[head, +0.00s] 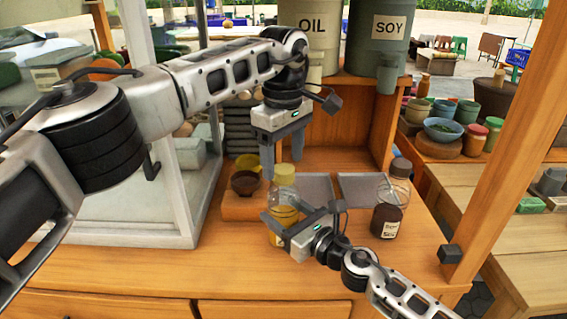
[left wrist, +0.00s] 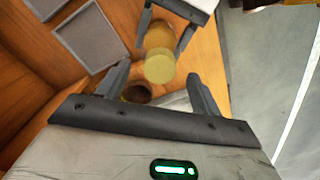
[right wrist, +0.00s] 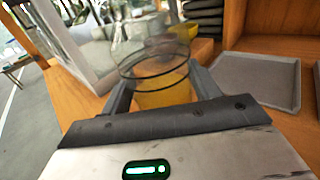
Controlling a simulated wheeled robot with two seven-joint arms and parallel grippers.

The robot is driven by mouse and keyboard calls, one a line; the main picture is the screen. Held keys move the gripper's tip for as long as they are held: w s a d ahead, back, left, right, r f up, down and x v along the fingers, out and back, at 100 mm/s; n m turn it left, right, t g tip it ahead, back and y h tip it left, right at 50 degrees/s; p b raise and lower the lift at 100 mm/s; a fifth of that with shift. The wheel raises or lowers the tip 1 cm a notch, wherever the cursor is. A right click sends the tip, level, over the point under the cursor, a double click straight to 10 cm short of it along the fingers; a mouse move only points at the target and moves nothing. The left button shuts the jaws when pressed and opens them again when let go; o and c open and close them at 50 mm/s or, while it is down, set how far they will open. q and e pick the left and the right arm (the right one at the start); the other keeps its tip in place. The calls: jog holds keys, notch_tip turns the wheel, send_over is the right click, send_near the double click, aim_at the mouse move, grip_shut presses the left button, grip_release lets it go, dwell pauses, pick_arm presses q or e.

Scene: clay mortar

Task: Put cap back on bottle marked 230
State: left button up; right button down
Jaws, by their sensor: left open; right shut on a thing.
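A clear bottle of yellow liquid (head: 283,213) stands near the middle of the counter. A pale yellow cap (head: 284,174) shows at its top; whether it is fully seated I cannot tell. No 230 marking is readable. My right gripper (head: 283,228) is shut around the bottle's body, which also shows between its fingers in the right wrist view (right wrist: 163,85). My left gripper (head: 282,165) is open, pointing down just above the bottle. In the left wrist view the round cap top (left wrist: 160,67) lies between the fingertips, apparently a little beyond them.
A dark bottle (head: 386,220) with a label and dark cap stands to the right. Small bowls (head: 246,180) sit on a wooden block behind left. Grey trays (head: 361,188) lie behind. A glass case (head: 165,200) bounds the left; OIL and SOY containers (head: 378,40) stand above.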

pick_arm(q)
notch_tip(320, 180, up, 6)
jog(key=shift+f, duration=0.15)
pick_arm(e)
jog(key=shift+c, duration=1.4)
grip_release()
pick_arm(q)
notch_tip(320, 180, down, 2)
jog(key=shift+f+b, duration=0.15)
jog(key=shift+b, duration=1)
pick_arm(e)
jog(key=v, duration=1.5)
jog(key=shift+s+f, duration=0.1)
jog(key=shift+f, duration=0.05)
pick_arm(q)
jog(key=shift+f, duration=0.1)
pick_arm(e)
jog(key=shift+s+d, duration=0.3)
